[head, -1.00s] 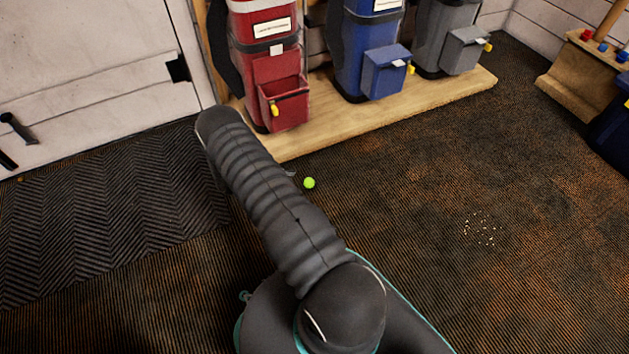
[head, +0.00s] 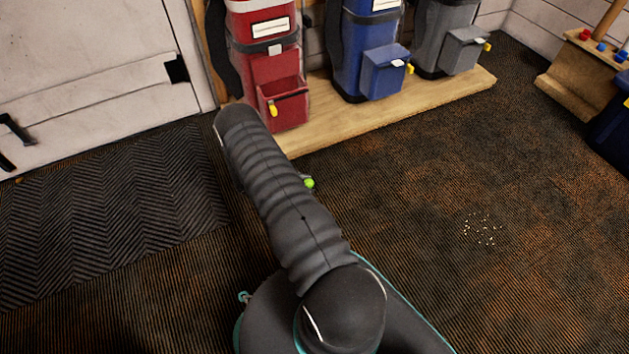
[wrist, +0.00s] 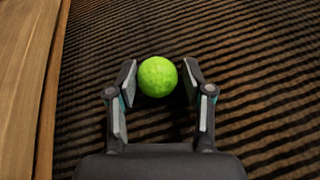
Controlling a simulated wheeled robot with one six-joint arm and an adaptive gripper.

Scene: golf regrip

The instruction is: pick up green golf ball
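The green golf ball (head: 309,183) lies on the dark carpet just right of my arm in the head view, partly covered by it. In the wrist view the green golf ball (wrist: 157,76) shows whole, between and slightly beyond the fingertips. My gripper (wrist: 158,80) is open, with one finger on each side of the ball. In the head view my arm hides most of the gripper.
A low wooden platform (head: 400,118) holds a red golf bag (head: 268,60), a blue bag (head: 366,50) and a grey bag (head: 448,40). Its edge (wrist: 30,80) runs along the left of the wrist view. Carpet to the right is mostly clear, with small pale specks (head: 482,230).

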